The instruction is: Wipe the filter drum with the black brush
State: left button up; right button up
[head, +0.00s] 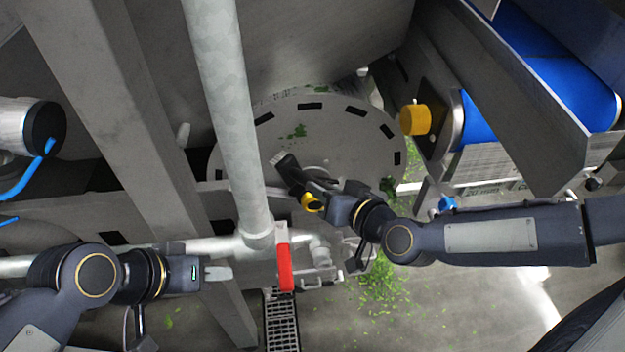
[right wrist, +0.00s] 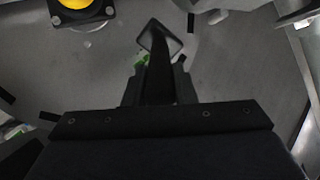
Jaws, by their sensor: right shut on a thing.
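The filter drum (head: 345,140) shows its round grey end face with dark slots around the rim, in the middle of the head view. Green leaf bits (head: 299,131) cling to it, and a larger clump lies at its lower right edge. My right gripper (head: 322,193) is shut on the black brush (head: 290,172), whose pale bristle end points up-left over the lower part of the face. The brush (right wrist: 158,75) also shows in the right wrist view in front of the grey face; whether it touches is unclear. My left gripper (head: 217,272) is empty at lower left; its finger gap is unclear.
A vertical grey pipe (head: 228,110) stands left of the drum, with a red valve handle (head: 285,268) below. A yellow knob (head: 415,119) and blue conveyor belt (head: 540,65) are at the right. Leaf scraps (head: 382,290) lie on the floor near a drain grate (head: 282,320).

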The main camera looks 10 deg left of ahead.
jog(key=shift+w+a+r, duration=0.1)
jog(key=shift+a+r, duration=0.25)
jog(key=shift+r, duration=0.3)
jog(key=shift+w+a+p, duration=0.15)
jog(key=shift+w+a, duration=0.1)
jog(key=shift+w, duration=0.65)
jog(key=shift+w+a+p, duration=0.2)
jog(key=shift+w+a, duration=0.05)
jog(key=shift+w, duration=0.65)
jog(key=shift+w+a+p, duration=0.15)
jog(key=shift+w+a, duration=0.1)
jog(key=shift+w, duration=0.85)
jog(key=shift+f, duration=0.1)
jog(key=shift+w+d+f+b, duration=0.1)
jog(key=shift+d+f+b, duration=0.15)
jog(key=shift+d+b, duration=0.25)
jog(key=shift+w+d+f+b, duration=0.1)
jog(key=shift+d+f+b, duration=0.1)
jog(key=shift+d+b, duration=0.3)
jog(key=shift+d+f, duration=0.1)
